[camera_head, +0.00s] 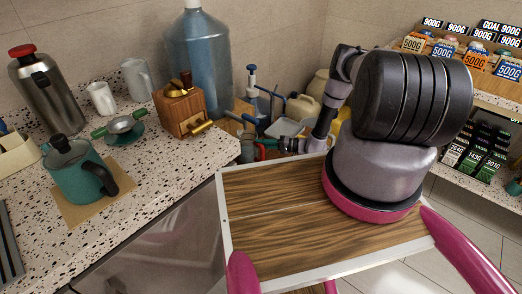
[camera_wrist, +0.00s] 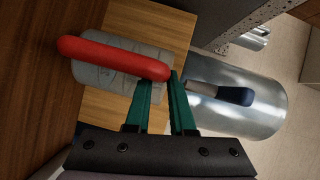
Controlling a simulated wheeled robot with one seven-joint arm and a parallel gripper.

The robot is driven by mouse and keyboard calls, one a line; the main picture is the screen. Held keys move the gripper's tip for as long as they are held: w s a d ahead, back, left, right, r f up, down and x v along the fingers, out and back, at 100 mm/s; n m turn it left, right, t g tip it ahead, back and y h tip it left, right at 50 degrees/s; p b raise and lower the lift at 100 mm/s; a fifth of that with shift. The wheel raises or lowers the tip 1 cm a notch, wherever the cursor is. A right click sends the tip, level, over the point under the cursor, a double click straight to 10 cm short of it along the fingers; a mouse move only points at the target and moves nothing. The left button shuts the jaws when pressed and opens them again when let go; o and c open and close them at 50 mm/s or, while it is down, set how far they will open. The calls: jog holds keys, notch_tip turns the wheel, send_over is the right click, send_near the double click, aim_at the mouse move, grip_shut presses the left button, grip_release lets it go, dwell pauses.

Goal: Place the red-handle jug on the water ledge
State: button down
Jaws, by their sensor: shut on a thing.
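The red-handle jug shows in the wrist view, with a pale grey body (camera_wrist: 115,66) and a thick red handle (camera_wrist: 112,57). My gripper (camera_wrist: 161,80) has green fingers, which are shut on one end of the red handle. In the head view my gripper (camera_head: 276,144) is far out, beyond the wooden top and low beside the speckled counter. A bit of red handle shows there, but the jug is mostly hidden. A large blue water bottle (camera_head: 203,65) stands at the back of the counter. I cannot tell which surface is the water ledge.
The speckled counter (camera_head: 150,185) holds a wooden grinder (camera_head: 183,108), a teal kettle (camera_head: 75,172), a steel flask (camera_head: 48,90) and mugs. Blue-handled tools (camera_head: 262,105) crowd the area behind my gripper. A shiny metal cylinder (camera_wrist: 262,108) is close right in the wrist view.

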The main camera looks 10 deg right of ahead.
aim_at(254, 148)
jog(key=shift+w+a+f, duration=0.1)
jog(key=shift+a+f, duration=0.05)
jog(key=shift+f, duration=0.7)
jog(key=shift+a+f, duration=0.1)
jog(key=shift+f, duration=0.9)
jog(key=c, duration=0.8)
grip_release()
jog(key=shift+o, duration=0.2)
jog(key=shift+d, duration=0.2)
jog(key=v, duration=1.1)
jog(key=shift+d+r, duration=0.2)
jog(key=shift+d, duration=0.1)
